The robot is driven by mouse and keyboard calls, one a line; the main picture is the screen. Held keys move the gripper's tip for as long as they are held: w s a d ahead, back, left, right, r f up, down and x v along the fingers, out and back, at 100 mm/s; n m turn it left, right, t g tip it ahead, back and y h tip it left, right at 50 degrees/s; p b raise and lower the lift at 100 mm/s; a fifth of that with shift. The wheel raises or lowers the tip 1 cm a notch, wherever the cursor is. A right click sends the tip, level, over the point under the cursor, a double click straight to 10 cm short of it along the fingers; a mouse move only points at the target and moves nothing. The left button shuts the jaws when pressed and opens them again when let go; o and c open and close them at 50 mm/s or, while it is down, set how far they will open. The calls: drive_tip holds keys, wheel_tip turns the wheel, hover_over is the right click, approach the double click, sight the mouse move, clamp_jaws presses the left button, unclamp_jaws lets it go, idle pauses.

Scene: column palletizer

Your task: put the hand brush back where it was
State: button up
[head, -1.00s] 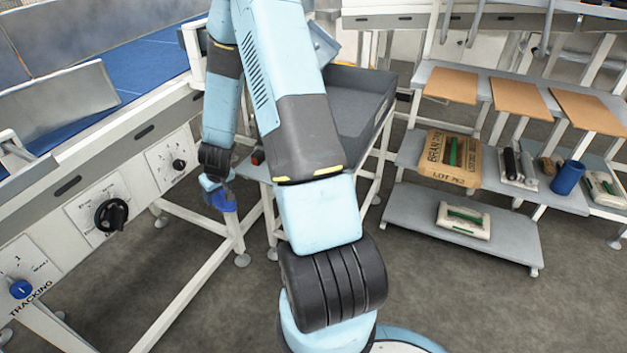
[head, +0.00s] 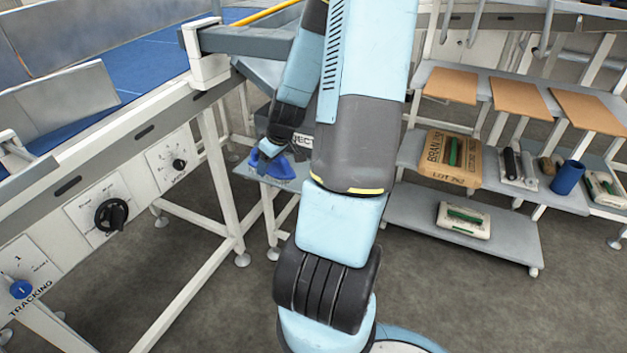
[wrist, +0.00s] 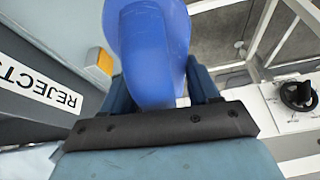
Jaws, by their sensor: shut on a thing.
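A smooth, bright blue thing, which I take for the hand brush (head: 279,168), is held in my gripper (head: 266,154). In the wrist view the blue body (wrist: 150,50) fills the space between the two dark blue fingers of my gripper (wrist: 160,88). Its bristles cannot be made out. In the head view my gripper points down over a small grey side stand (head: 247,171) beside the reject bin. I cannot tell whether the brush touches the stand.
The dark reject bin (wrist: 40,85) with its white label is close on the left in the wrist view. The control panel with knobs (head: 111,215) is at the left. Shelves at the right hold a brown sack (head: 437,153), a blue cup (head: 568,177) and a pale pack (head: 463,226).

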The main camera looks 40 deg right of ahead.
drive_tip(key=s+d+r+n, duration=0.1)
drive_tip(key=s+d+r, duration=0.3)
drive_tip(key=s, duration=0.6)
drive_tip(key=shift+y, duration=0.3)
drive_tip(key=w+d+f, duration=0.6)
drive_tip(key=d, duration=0.1)
drive_tip(key=w+d+f, duration=0.3)
drive_tip(key=d, duration=0.1)
drive_tip(key=shift+f, duration=0.2)
drive_tip(key=shift+w+d+f, duration=0.25)
drive_tip(key=shift+d+f, duration=0.05)
drive_tip(key=shift+f, duration=1.8)
drive_tip(key=o, duration=1.4)
drive_tip(key=shift+f, duration=0.1)
